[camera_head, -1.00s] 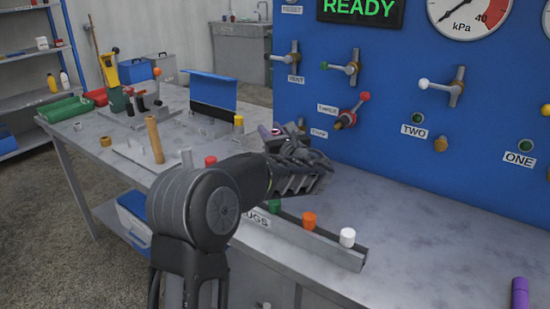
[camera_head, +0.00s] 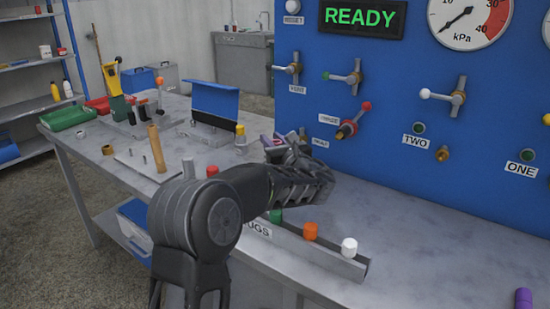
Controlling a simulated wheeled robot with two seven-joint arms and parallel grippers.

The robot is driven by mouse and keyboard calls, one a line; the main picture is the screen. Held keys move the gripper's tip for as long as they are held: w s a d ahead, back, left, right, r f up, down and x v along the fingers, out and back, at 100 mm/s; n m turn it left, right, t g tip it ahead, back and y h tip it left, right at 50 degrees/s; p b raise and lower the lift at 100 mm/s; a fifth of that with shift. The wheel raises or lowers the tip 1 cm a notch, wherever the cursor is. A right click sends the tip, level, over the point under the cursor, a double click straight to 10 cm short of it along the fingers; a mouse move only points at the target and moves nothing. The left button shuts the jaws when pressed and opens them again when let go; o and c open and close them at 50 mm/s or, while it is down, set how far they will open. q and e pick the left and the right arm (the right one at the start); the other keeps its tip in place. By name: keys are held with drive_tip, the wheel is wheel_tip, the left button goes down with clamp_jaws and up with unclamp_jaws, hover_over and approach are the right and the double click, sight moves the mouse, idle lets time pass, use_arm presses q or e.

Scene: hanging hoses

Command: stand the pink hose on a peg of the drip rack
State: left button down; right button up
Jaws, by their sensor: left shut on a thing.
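My left gripper (camera_head: 288,152) is above the bench close to the blue panel, behind the plug rack. It is shut on a small purple-pink piece (camera_head: 278,138), mostly hidden by the fingers; I cannot tell for sure that it is the pink hose. No other pink hose shows clearly. A pale board (camera_head: 140,167) on the left part of the bench bears a tan upright post (camera_head: 156,148) and small thin pegs; I cannot tell whether it is the drip rack. My right gripper is not in view.
The plug rack (camera_head: 320,262) with green, orange and white plugs stands in front of my left arm. A blue panel (camera_head: 390,145) with valve handles rises behind. A purple thing (camera_head: 523,298) is at the lower right.

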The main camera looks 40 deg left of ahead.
use_arm(q)
wheel_tip(320, 180, up, 10)
drive_tip(key=p, duration=0.1)
drive_tip(key=shift+p, duration=0.4)
idle(0.5)
